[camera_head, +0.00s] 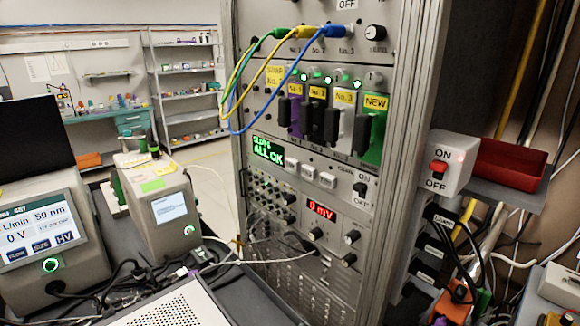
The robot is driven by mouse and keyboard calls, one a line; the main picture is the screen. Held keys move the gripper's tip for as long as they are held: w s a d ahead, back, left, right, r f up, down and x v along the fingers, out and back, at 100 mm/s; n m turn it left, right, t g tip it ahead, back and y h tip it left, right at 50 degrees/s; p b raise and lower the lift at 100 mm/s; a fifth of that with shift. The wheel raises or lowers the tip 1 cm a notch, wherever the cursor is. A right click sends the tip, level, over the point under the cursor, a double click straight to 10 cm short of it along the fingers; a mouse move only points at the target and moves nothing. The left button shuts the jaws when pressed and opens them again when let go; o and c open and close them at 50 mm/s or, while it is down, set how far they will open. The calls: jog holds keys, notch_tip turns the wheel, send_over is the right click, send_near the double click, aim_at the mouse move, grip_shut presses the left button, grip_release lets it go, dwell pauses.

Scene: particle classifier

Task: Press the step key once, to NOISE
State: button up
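A rack (394,150) stands in the middle. On it, a small green display (268,151) reads "ALL OK" below a smaller line that looks like "SLOTS". The word NOISE is not readable anywhere. A black toggle (361,189) marked ON and OFF sits right of the keys. My gripper is not in view.
Above the keys are coloured modules (370,135) with black handles; blue, yellow and green cables (233,95) loop out on the left. A red "0 mV" display (321,210) is below. A switch box (446,163) and red tray (510,163) are at right. Instruments (45,235) stand at left.

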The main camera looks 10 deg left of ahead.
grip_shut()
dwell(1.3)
